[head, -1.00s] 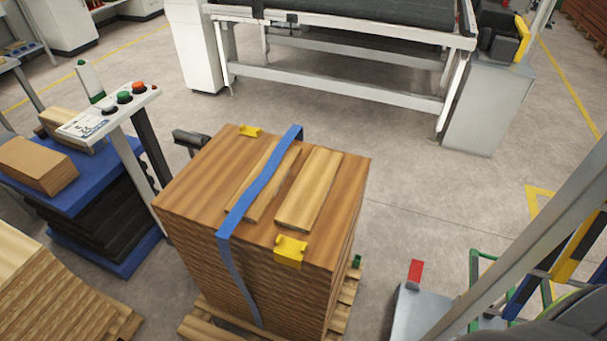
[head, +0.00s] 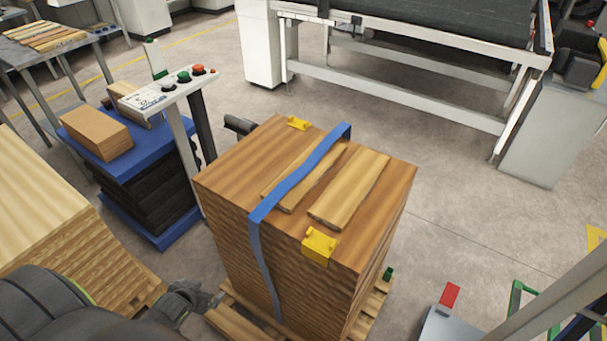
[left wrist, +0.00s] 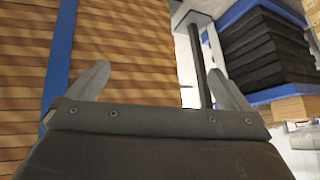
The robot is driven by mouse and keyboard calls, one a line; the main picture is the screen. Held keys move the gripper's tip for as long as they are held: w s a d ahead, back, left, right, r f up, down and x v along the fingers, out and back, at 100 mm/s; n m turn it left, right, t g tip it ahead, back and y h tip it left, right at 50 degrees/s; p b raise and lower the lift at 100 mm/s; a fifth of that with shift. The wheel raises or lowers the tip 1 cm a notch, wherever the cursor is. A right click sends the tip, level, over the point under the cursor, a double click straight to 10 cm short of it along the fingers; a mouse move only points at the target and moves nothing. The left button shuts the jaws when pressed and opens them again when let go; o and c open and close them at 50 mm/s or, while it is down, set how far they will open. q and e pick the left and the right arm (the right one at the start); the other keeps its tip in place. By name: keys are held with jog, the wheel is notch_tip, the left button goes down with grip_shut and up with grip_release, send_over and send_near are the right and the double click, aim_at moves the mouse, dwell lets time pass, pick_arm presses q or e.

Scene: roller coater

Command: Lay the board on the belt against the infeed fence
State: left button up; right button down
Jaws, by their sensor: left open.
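Two pale boards lie flat on top of a tall strapped stack of brown panels (head: 225,170) in the head view. One board (head: 325,172) lies partly under the blue strap (head: 300,182); the other board (head: 350,190) lies clear of it on the right. The dark belt (head: 440,15) of the machine is at the top, past the stack. I cannot make out an infeed fence. My left gripper (head: 205,300) is low, by the stack's lower left side. In the left wrist view my left gripper (left wrist: 158,85) is open and empty, facing the stack's layered side (left wrist: 135,50).
Another wood stack (head: 40,210) is at left. Yellow corner pieces (head: 319,244) sit on the stack. Grey floor (head: 440,180) is clear toward the machine.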

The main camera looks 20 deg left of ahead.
pick_arm(q)
jog(key=w+d+r+m+t+h+b, duration=0.15)
jog(key=w+r, duration=0.25)
jog(key=r, duration=0.5)
jog(key=w+d+r+t+b, duration=0.1)
jog(key=w+d+r+t, duration=0.2)
jog(key=r, duration=0.7)
jog(key=m+t+h+b, duration=0.2)
jog(key=h, duration=0.1)
send_near(282, 195)
jog(key=b+x, duration=0.1)
jog(key=x, duration=0.2)
jog(key=shift+d+r+g+b, duration=0.1)
jog(key=shift+r+g+b, duration=0.05)
jog(key=shift+g+b, duration=0.15)
jog(key=shift+x, duration=2.85)
